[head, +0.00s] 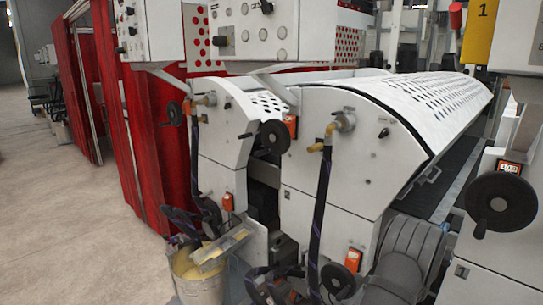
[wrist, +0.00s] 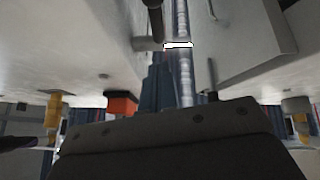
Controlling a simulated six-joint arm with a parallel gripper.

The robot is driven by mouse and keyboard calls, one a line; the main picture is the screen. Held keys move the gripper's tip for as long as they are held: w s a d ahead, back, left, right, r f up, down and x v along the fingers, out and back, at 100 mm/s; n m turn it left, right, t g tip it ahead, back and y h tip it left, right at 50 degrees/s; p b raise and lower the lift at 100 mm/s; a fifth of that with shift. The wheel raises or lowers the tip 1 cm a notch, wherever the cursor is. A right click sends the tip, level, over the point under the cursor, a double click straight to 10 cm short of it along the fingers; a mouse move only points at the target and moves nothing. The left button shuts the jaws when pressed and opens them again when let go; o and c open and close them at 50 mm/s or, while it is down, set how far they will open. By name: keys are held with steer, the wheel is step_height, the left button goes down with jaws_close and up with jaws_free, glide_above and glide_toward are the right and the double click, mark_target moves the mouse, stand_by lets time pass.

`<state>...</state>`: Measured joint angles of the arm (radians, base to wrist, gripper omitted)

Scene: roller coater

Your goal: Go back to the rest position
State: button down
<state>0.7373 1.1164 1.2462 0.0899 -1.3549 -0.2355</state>
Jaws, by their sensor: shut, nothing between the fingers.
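My gripper (wrist: 182,118) appears in the wrist view as a broad dark block with bolts across the bottom. It is shut with nothing held, though its separate fingertips are hard to make out. It is in front of the white machine panels, and no contact with them shows. I see neither my gripper nor my arm in the head view.
The white roller coater (head: 335,165) fills the head view's middle, with black handwheels (head: 502,201), brass valves and hoses. A bucket (head: 200,277) stands at its foot. Red curtains (head: 172,150) hang behind. Bare floor (head: 75,220) lies at left. An orange box (wrist: 121,105) shows in the wrist view.

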steer(key=shift+s+a+r+g+y, duration=0.1)
steer(key=shift+r+g+y, duration=0.7)
steer(key=shift+r+y, duration=0.1)
steer(key=shift+s+a+r+g+y, duration=0.15)
steer(key=shift+r+g+y, duration=0.65)
steer(key=shift+r+y, duration=0.1)
steer(key=shift+s+a+r+g+y, duration=0.1)
steer(key=shift+r+g+y, duration=0.7)
steer(key=shift+r, duration=0.1)
